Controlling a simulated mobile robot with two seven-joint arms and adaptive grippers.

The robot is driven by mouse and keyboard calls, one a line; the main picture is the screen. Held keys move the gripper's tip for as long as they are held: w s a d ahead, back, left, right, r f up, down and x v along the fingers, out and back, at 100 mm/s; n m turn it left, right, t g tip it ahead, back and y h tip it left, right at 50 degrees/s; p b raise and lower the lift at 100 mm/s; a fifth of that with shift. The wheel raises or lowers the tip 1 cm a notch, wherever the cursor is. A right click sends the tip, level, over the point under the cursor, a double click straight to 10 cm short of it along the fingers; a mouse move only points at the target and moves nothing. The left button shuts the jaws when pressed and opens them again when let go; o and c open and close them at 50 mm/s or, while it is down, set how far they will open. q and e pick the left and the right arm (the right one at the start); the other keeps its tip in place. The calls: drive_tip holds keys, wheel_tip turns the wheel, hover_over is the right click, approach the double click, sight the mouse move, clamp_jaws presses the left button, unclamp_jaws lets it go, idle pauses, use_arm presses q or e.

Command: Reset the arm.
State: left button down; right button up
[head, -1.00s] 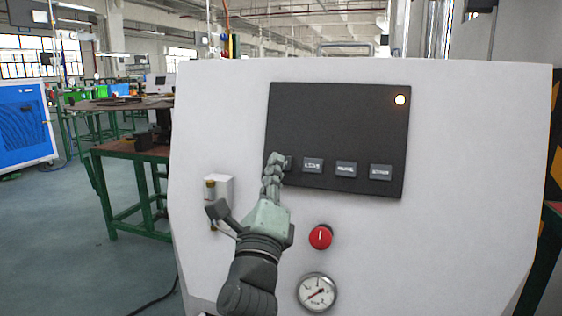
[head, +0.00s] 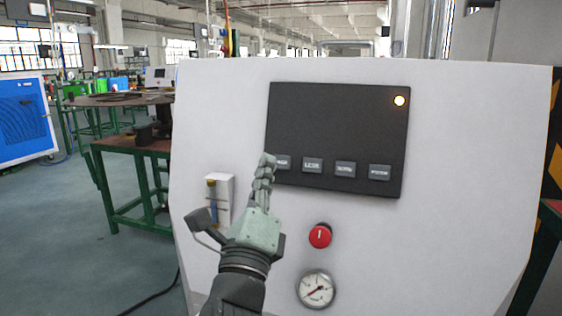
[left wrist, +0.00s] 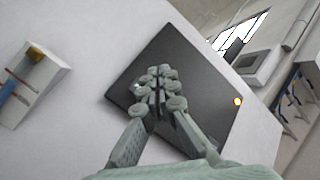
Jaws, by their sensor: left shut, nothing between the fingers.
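My left gripper (head: 266,168) is shut and empty in the head view. Its fingertips are in front of the lower left edge of the black control panel (head: 335,125), by the leftmost grey button, which they partly cover. In the left wrist view my closed fingers (left wrist: 158,85) are in front of the same panel (left wrist: 185,65); whether they touch it I cannot tell. Three more grey buttons (head: 345,169) show to the right in the head view. My right gripper is not in view.
The panel is on a white generator cabinet (head: 450,220). Below it are a red knob (head: 320,236) and a round gauge (head: 317,289). A white fitting with a blue and yellow tube (head: 218,200) juts out left of my gripper. A green-legged table (head: 135,150) stands behind, left.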

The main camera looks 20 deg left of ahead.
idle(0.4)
use_arm(q)
drive_tip(key=s+a+f+n+g+p, duration=0.1)
drive_tip(key=a+f+n+g, duration=0.25)
drive_tip(key=f, duration=0.75)
drive_tip(key=s+a+f+n+g+p, duration=0.15)
drive_tip(key=f+n+g, duration=0.3)
drive_tip(key=f, duration=0.55)
drive_tip(key=s+a+f+n+g, duration=0.1)
drive_tip(key=a+f+n+g, duration=0.3)
drive_tip(key=f, duration=0.7)
drive_tip(key=s+a+f+n+g+h+p, duration=0.1)
drive_tip(key=s+f+n+g, duration=0.7)
drive_tip(key=s+f, duration=1.1)
drive_tip(key=shift+s+a+f+n, duration=0.15)
drive_tip(key=shift+s+f+n, duration=0.25)
drive_tip(key=shift+n, duration=0.3)
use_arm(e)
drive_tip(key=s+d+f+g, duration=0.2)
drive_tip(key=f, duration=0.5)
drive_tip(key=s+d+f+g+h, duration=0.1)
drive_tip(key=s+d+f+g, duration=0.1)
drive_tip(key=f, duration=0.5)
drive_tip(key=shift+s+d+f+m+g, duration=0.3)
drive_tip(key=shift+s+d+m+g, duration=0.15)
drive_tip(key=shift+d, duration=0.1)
